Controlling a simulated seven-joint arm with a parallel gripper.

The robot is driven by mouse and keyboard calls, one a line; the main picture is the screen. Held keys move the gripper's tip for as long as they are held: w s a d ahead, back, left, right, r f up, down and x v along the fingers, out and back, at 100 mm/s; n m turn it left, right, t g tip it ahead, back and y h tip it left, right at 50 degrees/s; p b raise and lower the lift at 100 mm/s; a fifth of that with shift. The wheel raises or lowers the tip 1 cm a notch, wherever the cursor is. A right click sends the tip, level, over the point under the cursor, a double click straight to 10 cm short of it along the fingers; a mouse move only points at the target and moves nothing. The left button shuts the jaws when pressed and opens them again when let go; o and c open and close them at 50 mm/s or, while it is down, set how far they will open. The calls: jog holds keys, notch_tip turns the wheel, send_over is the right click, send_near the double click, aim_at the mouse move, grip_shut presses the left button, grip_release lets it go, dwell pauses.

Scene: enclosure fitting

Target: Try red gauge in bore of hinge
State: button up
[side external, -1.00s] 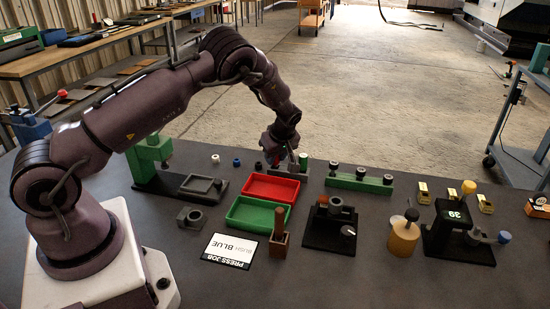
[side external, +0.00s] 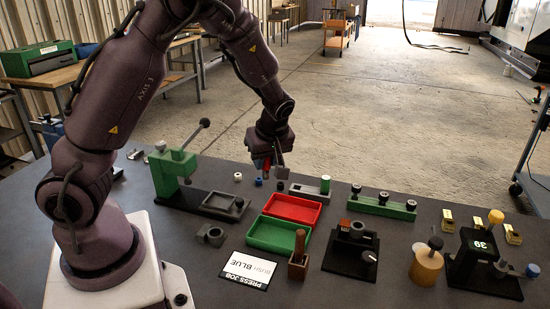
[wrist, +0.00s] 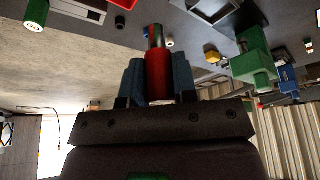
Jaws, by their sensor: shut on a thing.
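My gripper (side external: 272,168) is shut on the red gauge (wrist: 157,75), a red cylinder with a bare metal tip that points away from the fingers. The gauge shows only partly in the side view (side external: 267,163), held above the table. The green gauge (side external: 325,184) stands in a grey holder (side external: 305,190) just right of my gripper; its top reads GO in the wrist view (wrist: 35,15). A grey block with a round hole (side external: 211,235) lies on the table nearer the camera, left of the green tray. I cannot tell for certain whether it is the hinge.
A red tray (side external: 292,208) and a green tray (side external: 276,236) lie in the middle. A green lever press (side external: 172,168) stands left. Small white and blue bushes lie behind.

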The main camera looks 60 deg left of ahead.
jog(key=w+d+m+t, duration=0.2)
jog(key=w+d+m, duration=0.4)
jog(key=w+d, duration=0.8)
jog(key=d, duration=0.4)
jog(key=shift+w+f+h, duration=0.15)
jog(key=shift+w+h, duration=0.25)
jog(key=shift+f, duration=2.5)
jog(key=shift+f, duration=0.85)
jog(key=shift+r, duration=0.15)
jog(key=shift+r, duration=0.75)
